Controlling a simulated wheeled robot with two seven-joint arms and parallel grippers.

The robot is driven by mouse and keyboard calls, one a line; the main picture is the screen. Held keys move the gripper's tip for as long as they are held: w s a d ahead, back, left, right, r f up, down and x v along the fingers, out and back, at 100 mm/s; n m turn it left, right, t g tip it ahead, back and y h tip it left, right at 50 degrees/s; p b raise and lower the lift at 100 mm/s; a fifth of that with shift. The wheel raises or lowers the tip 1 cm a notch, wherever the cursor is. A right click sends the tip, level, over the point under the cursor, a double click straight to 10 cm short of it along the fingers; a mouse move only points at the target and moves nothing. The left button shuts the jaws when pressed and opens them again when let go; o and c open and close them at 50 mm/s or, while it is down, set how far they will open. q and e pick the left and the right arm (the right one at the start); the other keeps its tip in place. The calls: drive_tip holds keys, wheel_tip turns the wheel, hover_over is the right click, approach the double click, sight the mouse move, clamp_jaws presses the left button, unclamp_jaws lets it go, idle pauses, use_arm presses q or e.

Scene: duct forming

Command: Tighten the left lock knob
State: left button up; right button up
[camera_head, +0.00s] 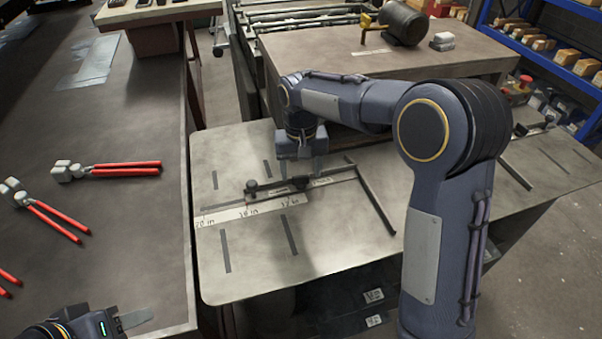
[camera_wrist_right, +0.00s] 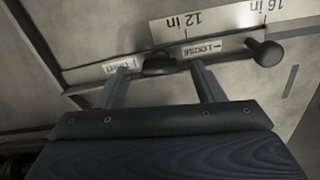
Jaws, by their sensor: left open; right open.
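The left lock knob (camera_head: 299,183) is a dark knob on a thin bar (camera_head: 228,204) lying across the pale metal table. In the right wrist view the dark knob (camera_wrist_right: 160,64) sits between labels reading "TIGHT" and "LOOSE". My right gripper (camera_head: 303,172) points down just above the knob. In the wrist view its two fingers (camera_wrist_right: 162,78) are apart, one on each side of the knob; I cannot tell whether they touch it. A dark ball handle (camera_head: 251,186) stands left of the knob. My left gripper (camera_head: 120,322) is open and empty at the lower left.
The pale table (camera_head: 240,270) carries slots and a ruler strip (camera_head: 222,215) marked in inches. A dark bar (camera_head: 371,197) lies at its right. Red-handled pliers (camera_head: 120,169) lie on the left bench (camera_head: 150,235). A raised brown bench (camera_head: 440,55) stands behind.

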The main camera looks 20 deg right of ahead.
sight(301, 177)
wheel_tip(301, 177, up, 6)
drive_tip(key=shift+f, duration=0.1)
drive_tip(key=shift+s+f, duration=0.1)
drive_tip(key=f+t+b, duration=0.1)
drive_tip(key=f, duration=0.1)
drive_tip(key=f+t+b, duration=0.1)
drive_tip(key=f+t, duration=0.1)
drive_tip(key=f, duration=0.1)
drive_tip(key=f+t+b, duration=0.1)
drive_tip(key=f, duration=0.1)
drive_tip(key=shift+s+f, duration=0.2)
drive_tip(key=shift+s, duration=0.1)
idle(0.4)
